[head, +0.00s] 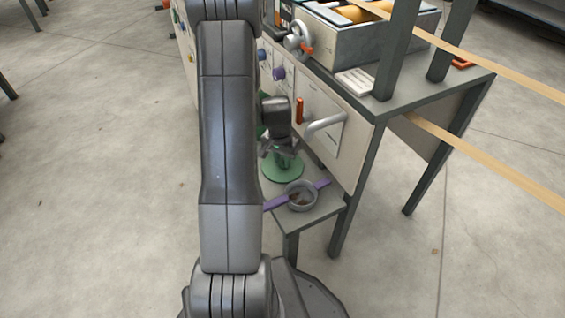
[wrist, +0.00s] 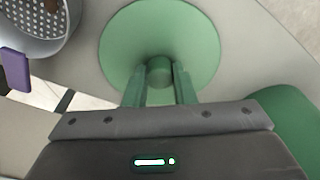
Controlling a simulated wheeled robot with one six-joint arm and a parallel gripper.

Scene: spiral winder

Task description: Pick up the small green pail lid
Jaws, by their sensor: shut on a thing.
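The small green pail lid (head: 283,168) is a flat round disc with a knob in its middle. In the head view it is over the low shelf, below the cabinet's front panel. In the wrist view the lid (wrist: 195,40) fills the upper middle. My gripper (wrist: 159,72) has its two fingers around the knob and is shut on it. In the head view my gripper (head: 285,158) comes down on the lid from above. I cannot tell whether the lid touches the shelf.
A grey strainer (head: 301,203) with purple handles stands close to the lid; its holed bowl (wrist: 50,45) also shows in the wrist view. A green body (wrist: 290,125), partly hidden, is at the right. A curved grey handle (head: 326,124) sticks out from the cabinet above the shelf.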

